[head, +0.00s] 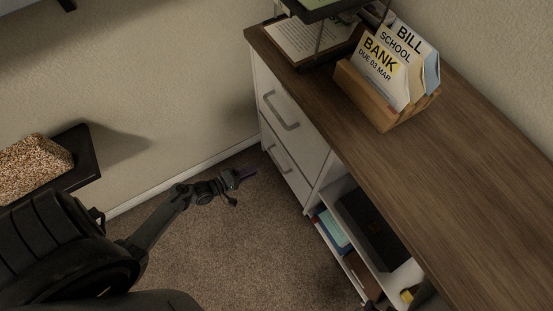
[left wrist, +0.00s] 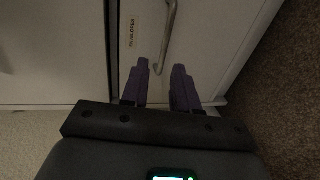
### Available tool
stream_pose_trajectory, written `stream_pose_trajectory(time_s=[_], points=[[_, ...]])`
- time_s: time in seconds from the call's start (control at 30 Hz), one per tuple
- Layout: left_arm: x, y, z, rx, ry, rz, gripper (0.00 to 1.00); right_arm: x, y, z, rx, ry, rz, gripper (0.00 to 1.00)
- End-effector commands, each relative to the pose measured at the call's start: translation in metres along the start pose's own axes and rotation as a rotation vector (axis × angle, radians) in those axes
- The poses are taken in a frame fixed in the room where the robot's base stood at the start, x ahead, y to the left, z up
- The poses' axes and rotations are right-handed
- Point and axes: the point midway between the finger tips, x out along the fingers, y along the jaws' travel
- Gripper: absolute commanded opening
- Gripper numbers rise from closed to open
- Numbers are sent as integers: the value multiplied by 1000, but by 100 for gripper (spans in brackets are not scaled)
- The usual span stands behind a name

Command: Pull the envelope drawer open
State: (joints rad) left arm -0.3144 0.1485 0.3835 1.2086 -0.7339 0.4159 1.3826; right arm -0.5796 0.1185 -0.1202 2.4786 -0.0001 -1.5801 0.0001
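The envelope drawer (head: 289,170) is the lower of two white drawers at the desk's left end and looks shut, its front flush. Its "ENVELOPES" label (left wrist: 133,32) shows in the left wrist view beside the metal bar handle (left wrist: 169,30); the handle (head: 277,159) also shows in the head view. My left gripper (head: 251,175) is in front of this drawer, low above the carpet. In the left wrist view its purple fingers (left wrist: 161,68) are apart, with the handle's near end lying between the tips in the picture. Nothing is gripped. My right gripper is not in view.
The upper drawer (head: 291,122) has its own handle. The wooden desktop (head: 450,180) holds a letter rack (head: 377,99) with envelopes and a paper tray. Open shelves with a black box (head: 372,230) lie right of the drawers. Carpet (head: 250,235) before the drawers is clear.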

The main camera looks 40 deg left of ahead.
Motion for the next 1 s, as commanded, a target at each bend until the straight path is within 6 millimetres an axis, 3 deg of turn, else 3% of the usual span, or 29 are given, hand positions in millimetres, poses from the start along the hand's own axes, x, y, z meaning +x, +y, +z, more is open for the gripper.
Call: stream_pose_trajectory(time_s=[0.03, 0.33, 0.8, 1.0], points=[[5, -10, -1, 2, 0, 4, 29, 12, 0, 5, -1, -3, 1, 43], [24, -15, -2, 4, 0, 12, 29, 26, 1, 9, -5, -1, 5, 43], [95, -15, -2, 5, 1, 11, 29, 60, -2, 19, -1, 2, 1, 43], [112, -14, -2, 4, 0, 9, 29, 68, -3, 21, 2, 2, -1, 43]])
